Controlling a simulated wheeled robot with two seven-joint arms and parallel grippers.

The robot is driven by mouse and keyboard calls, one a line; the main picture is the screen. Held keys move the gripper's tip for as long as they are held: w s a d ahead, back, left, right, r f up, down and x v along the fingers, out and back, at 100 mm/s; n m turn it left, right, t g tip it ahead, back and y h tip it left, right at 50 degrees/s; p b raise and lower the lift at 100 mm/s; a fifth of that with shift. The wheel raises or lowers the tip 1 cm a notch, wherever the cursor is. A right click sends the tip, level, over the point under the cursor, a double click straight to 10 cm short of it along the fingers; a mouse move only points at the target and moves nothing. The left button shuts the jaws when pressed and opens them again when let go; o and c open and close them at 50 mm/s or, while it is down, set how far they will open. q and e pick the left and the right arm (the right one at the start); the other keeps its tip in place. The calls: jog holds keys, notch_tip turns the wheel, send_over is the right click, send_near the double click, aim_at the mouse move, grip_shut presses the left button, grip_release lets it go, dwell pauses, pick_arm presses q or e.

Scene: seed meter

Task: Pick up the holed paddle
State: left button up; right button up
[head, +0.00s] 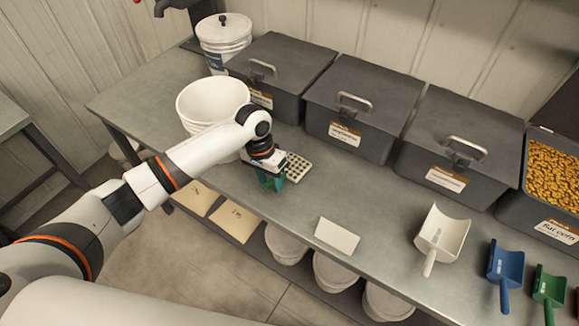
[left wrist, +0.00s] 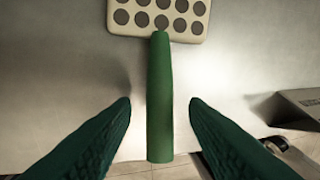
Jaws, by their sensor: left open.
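The holed paddle has a cream head (head: 298,166) with rows of dark round holes, lying on the metal bench beside the white bucket. In the left wrist view its head (left wrist: 158,17) is at the top, partly cut off, and its green handle (left wrist: 160,105) runs down the middle. My left gripper (head: 270,182) is at the handle end near the bench's front edge. In the left wrist view, its two green fingers (left wrist: 160,103) are open, one on each side of the handle, with gaps between. In the head view the gripper hides most of the handle. My right gripper is not in view.
An open white bucket (head: 213,103) stands close behind my left wrist. Grey lidded bins (head: 360,100) line the back. A white card (head: 337,236), a white scoop (head: 441,235), a blue scoop (head: 505,262) and a green scoop (head: 549,286) lie to the right.

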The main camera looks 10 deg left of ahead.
pick_arm(q)
jog(key=shift+d+f, duration=0.1)
jog(key=shift+f, duration=0.6)
grip_shut()
jog(key=shift+r, duration=0.15)
notch_tip(320, 180, up, 10)
jog(key=shift+f+b, duration=0.1)
jog(key=shift+b, duration=0.55)
